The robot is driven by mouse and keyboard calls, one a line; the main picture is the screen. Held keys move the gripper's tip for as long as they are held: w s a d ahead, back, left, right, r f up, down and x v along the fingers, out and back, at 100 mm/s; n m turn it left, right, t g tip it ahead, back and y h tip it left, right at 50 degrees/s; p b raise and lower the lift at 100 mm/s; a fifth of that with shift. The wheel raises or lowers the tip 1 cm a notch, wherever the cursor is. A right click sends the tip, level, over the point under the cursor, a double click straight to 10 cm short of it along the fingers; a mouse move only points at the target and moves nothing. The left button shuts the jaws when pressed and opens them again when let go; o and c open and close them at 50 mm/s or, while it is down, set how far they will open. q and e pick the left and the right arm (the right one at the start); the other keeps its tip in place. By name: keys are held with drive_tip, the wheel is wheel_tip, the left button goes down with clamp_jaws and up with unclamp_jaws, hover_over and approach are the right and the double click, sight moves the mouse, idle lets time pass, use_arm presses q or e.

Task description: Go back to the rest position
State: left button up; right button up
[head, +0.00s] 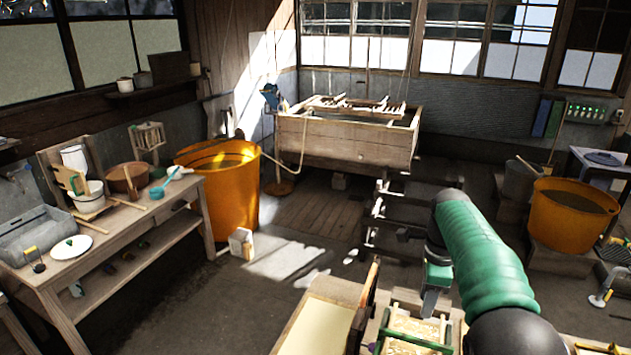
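My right arm comes in from the lower right in a green sleeve. Its gripper (431,303) points down above the work surface at the bottom of the picture. The fingers are small and seen from behind, so I cannot tell whether they are open or shut. Just below the gripper is a light wooden frame (418,327) with a green edge, partly cut off by the picture's bottom. I cannot tell whether the gripper touches it. My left gripper is not in view.
A workbench (150,215) with bowls is at left. Orange tubs (228,205) (572,220) and a wooden vat (345,142) stand farther back. The middle floor is mostly clear.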

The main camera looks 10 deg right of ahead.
drive_tip(key=s+a+f+n+b, duration=0.1)
drive_tip(key=s+a+f+n, duration=0.1)
drive_tip(key=f+n, duration=0.1)
drive_tip(key=s+a+f+n+b, duration=0.2)
drive_tip(key=a+f+n, duration=0.1)
drive_tip(key=f+n, duration=0.1)
drive_tip(key=s+a+f+n+t+b, duration=0.1)
drive_tip(key=s+a+f+n+b, duration=0.1)
drive_tip(key=f, duration=0.4)
drive_tip(key=shift+s+a+f+n, duration=0.1)
drive_tip(key=shift+s+a+n, duration=0.2)
drive_tip(key=shift+s+n, duration=0.4)
drive_tip(key=s+a+f+n+b, duration=0.2)
drive_tip(key=s+a+f+n, duration=0.1)
drive_tip(key=s+f+n, duration=0.2)
drive_tip(key=s+a+f+n+t+b, duration=0.1)
drive_tip(key=s+a+f+n+b, duration=0.1)
drive_tip(key=s+a+f+n, duration=0.2)
drive_tip(key=s+f+n, duration=0.2)
drive_tip(key=s+n, duration=0.1)
drive_tip(key=s, duration=0.1)
